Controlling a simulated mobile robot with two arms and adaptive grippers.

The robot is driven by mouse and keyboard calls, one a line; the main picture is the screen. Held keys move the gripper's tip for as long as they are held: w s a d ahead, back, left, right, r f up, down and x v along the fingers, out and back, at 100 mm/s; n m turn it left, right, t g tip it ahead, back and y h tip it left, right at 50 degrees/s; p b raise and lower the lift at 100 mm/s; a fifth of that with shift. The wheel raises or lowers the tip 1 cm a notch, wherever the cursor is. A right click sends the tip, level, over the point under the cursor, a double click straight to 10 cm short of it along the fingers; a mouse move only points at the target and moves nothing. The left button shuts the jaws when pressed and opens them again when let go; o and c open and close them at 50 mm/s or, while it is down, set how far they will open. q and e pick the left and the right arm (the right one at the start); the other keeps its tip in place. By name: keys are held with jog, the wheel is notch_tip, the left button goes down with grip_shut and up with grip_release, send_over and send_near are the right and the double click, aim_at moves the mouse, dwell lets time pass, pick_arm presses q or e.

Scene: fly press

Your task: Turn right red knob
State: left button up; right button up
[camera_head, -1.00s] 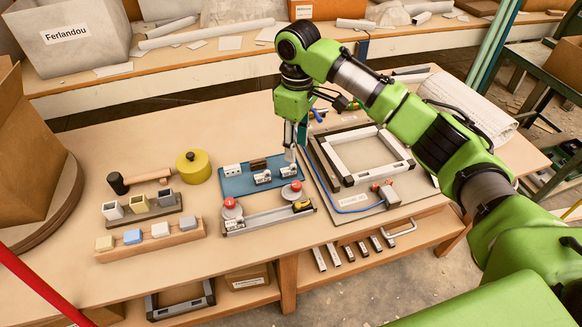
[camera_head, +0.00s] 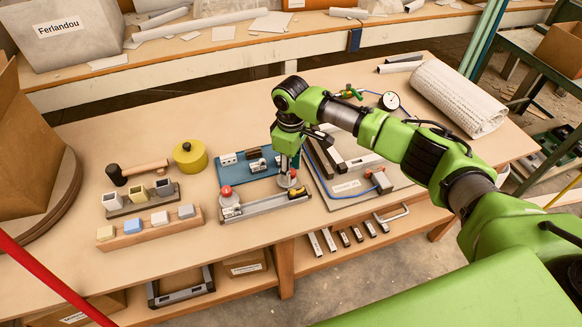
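Two red knobs sit on round grey bases at the ends of a long metal rail fixture (camera_head: 262,206) on the table. The left red knob (camera_head: 226,191) is in full view. The right red knob (camera_head: 293,173) is mostly hidden by my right gripper (camera_head: 289,170), so only a little red shows. My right gripper points down, with its fingers right at this knob. I cannot tell whether the fingers touch it or how far they are closed. My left gripper is not in view.
A blue tray (camera_head: 232,172) with small metal parts lies just behind the rail. A board with a metal frame (camera_head: 350,190) and blue hose is to the right. Block holders (camera_head: 150,228), a mallet (camera_head: 137,171) and a yellow pot (camera_head: 190,157) stand to the left.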

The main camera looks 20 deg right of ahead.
grip_shut()
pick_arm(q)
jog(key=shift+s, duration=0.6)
